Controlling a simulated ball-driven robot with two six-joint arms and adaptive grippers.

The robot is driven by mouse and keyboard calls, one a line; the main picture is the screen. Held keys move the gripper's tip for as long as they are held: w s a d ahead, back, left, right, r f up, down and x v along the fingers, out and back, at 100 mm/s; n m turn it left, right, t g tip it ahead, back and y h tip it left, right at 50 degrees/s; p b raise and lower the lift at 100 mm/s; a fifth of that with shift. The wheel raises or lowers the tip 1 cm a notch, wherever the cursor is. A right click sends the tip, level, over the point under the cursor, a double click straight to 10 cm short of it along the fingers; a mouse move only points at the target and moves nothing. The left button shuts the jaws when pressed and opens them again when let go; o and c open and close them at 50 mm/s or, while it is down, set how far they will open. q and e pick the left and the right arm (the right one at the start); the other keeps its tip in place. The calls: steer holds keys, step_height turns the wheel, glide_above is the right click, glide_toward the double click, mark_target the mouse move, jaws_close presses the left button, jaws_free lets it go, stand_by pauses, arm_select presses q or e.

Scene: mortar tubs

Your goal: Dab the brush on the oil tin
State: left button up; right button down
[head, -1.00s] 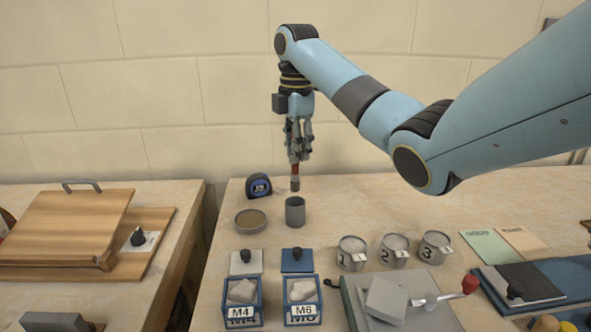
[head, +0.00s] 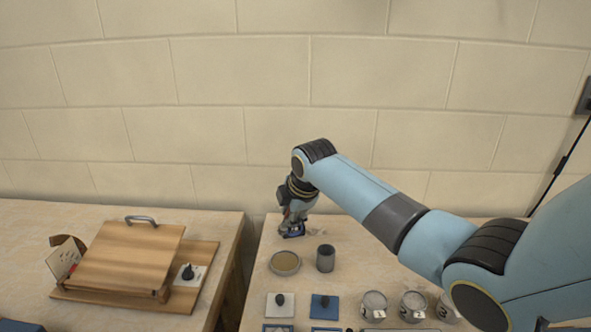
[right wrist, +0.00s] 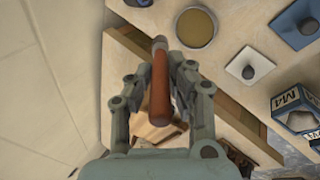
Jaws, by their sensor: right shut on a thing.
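The round shallow oil tin (head: 286,263), with a tan-brown surface inside, sits on the right-hand bench; it also shows in the right wrist view (right wrist: 196,28). My right gripper (right wrist: 160,80) is shut on the brush (right wrist: 159,88) by its red-brown handle. The brush's tip points up in the wrist view, left of and below the tin, with a visible gap in the picture. My left gripper is not in view.
A dark grey cup (head: 325,258) stands right of the tin. Knobbed plates, grey (head: 280,304) and blue (head: 325,306), lie in front, with numbered tins (head: 374,304) to their right. A gap separates this bench from the left one, which bears a wooden box (head: 130,257).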

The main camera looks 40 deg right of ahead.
arm_select(q)
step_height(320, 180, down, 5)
steer(key=b, duration=0.5)
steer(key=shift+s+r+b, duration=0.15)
steer(key=shift+b, duration=0.15)
arm_select(e)
step_height(320, 180, down, 7)
steer(key=s+t, duration=0.1)
steer(key=s, duration=0.1)
steer(key=shift+s+a+f, duration=0.15)
steer(key=shift+s+a, duration=0.15)
steer(key=shift+a, duration=0.15)
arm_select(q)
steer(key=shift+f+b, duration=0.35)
arm_select(e)
steer(key=shift+f, duration=0.65)
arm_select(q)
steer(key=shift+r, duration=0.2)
arm_select(e)
steer(key=shift+s+f, duration=0.1)
stand_by(0.9)
arm_select(q)
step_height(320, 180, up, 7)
steer(key=p, duration=0.7)
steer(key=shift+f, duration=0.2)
arm_select(e)
step_height(320, 180, up, 7)
